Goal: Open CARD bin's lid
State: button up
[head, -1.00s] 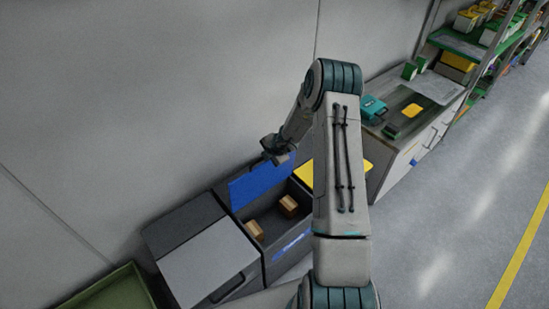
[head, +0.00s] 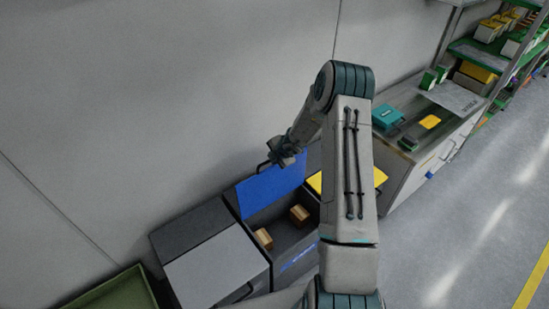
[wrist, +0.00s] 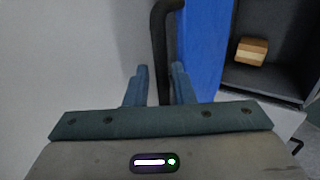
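The dark bin (head: 300,262) has its blue lid (head: 272,190) swung up, standing steeply against the wall side, so its inside shows. The writing on the bin's blue front label is too small to read. Two brown cardboard boxes lie inside; one box (wrist: 251,51) shows in the wrist view. The lid (wrist: 203,45) is at the right of my fingers there, with its black handle (wrist: 163,45). My gripper (wrist: 160,78) has its fingers apart, with the handle bar running between them and a gap at its left. In the head view my gripper (head: 284,158) is at the lid's top edge.
A neighbouring bin with a closed light grey lid (head: 217,268) stands at left, with a green container (head: 118,295) beyond it. A yellow-lidded bin (head: 315,182) is partly behind my arm. A workbench (head: 410,165) stands farther right. The floor at right is clear.

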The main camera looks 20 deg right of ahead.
jog(key=shift+s+f, duration=0.1)
jog(key=shift+s, duration=0.05)
jog(key=shift+s+d+r, duration=0.1)
jog(key=shift+r, duration=0.1)
jog(key=p+v, duration=0.3)
jog(key=v, duration=1)
jog(key=shift+r+p, duration=0.3)
